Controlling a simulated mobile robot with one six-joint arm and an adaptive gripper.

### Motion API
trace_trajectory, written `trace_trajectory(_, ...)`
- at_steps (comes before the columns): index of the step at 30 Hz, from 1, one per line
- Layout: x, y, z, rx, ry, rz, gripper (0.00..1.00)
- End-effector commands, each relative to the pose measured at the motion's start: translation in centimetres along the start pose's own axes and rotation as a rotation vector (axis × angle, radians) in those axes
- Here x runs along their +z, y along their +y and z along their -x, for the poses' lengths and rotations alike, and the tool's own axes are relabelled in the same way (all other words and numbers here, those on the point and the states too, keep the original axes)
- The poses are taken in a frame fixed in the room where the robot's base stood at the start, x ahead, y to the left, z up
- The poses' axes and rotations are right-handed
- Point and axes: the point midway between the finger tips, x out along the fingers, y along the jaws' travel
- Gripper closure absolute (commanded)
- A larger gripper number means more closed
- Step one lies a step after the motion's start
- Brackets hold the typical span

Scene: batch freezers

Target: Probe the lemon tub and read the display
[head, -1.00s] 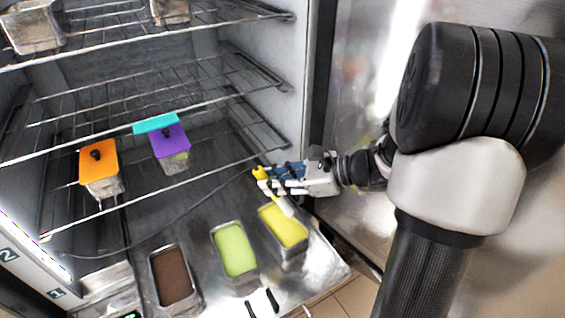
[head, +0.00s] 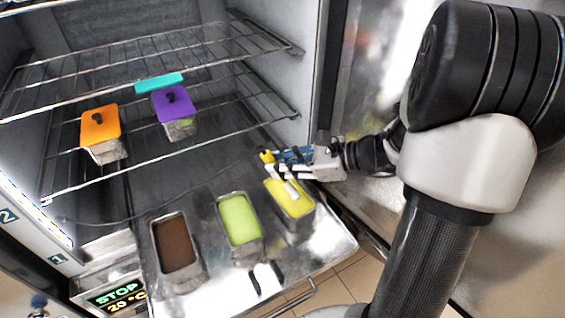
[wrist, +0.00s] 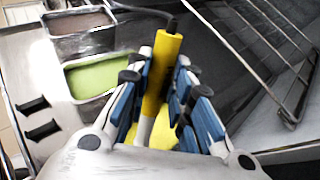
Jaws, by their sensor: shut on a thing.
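The lemon tub (head: 302,212) is a metal pan of yellow ice cream at the right of the row on the bottom tray. My gripper (head: 292,156) is shut on the probe, which has a yellow handle (head: 266,156) and a pale stem (head: 291,190). The stem overlaps the yellow surface; I cannot tell how deep its tip is. In the wrist view the handle (wrist: 161,72) sits between my blue-and-black fingers (wrist: 163,62), with its cable at the top. Yellow of the tub (wrist: 129,132) shows behind them. The display (head: 118,299) at lower left reads "STOP" and about "20 °C".
A green tub (head: 238,220) and a brown tub (head: 175,243) stand left of the lemon tub. Orange-lidded (head: 101,127) and purple-lidded (head: 172,103) tubs are on the wire shelf (head: 222,148) above.

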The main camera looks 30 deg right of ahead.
Motion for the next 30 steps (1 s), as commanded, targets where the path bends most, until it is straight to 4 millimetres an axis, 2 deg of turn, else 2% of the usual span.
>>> trace_trajectory(21,-5.0,0.6,-2.3,-0.001,-0.001,-0.001,1.00)
trace_trajectory(30,-5.6,0.6,-2.6,-0.001,-0.001,0.000,1.00)
